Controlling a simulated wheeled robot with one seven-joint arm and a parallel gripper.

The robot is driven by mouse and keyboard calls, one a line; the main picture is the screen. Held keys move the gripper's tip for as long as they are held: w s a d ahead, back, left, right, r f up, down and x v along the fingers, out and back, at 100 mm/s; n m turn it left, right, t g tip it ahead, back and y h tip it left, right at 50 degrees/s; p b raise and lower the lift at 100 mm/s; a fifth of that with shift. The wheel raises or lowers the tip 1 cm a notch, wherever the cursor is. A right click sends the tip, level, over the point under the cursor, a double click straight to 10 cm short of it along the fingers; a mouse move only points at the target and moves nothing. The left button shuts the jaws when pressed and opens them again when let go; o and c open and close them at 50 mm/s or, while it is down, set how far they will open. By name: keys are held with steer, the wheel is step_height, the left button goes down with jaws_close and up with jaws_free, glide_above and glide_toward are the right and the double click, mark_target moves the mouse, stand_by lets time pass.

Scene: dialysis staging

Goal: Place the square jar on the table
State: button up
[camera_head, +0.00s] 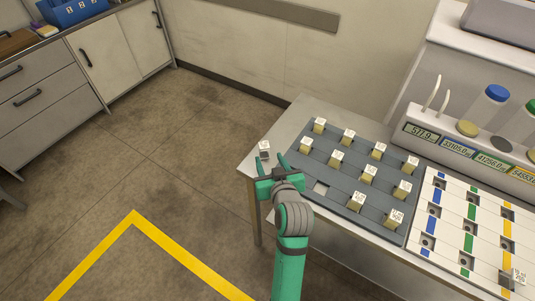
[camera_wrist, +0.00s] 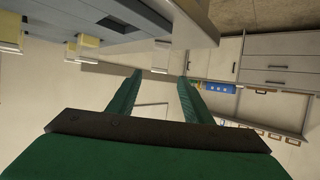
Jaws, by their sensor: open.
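A small square jar (camera_head: 264,154) with a white marked top stands by itself on the bare metal strip of the table (camera_head: 294,113), left of the grey tray. My gripper (camera_head: 273,165) is open, low over the table's left end, with its fingers pointing toward this jar. In the wrist view, the two green fingers (camera_wrist: 160,78) are spread with nothing gripped. A small pale block, apparently the same jar (camera_wrist: 160,67), shows beyond and between the fingertips. I cannot tell the exact distance between them.
The grey tray (camera_head: 345,147) holds several similar yellowish jars with white tops, and an empty slot (camera_head: 320,187) shows near my gripper. A white rack (camera_head: 450,222) with coloured stripes and a scale unit (camera_head: 422,131) with bottles stand to the right. Open floor lies left.

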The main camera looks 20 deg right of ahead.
steer(key=shift+v, duration=1.1)
steer(key=s+a+f, duration=1)
steer(key=s+f, duration=0.1)
steer(key=s, duration=0.4)
steer(key=s+a+r, duration=0.1)
steer(key=s+a, duration=0.1)
steer(key=s, duration=0.4)
steer(key=s+a+r+n+t+y, duration=0.1)
steer(key=s+a, duration=0.2)
steer(key=s, duration=0.3)
steer(key=s+a+r+t, duration=0.1)
steer(key=s+a, duration=0.2)
steer(key=s, duration=0.4)
steer(key=shift+r+y, duration=0.2)
steer(key=shift+y, duration=0.1)
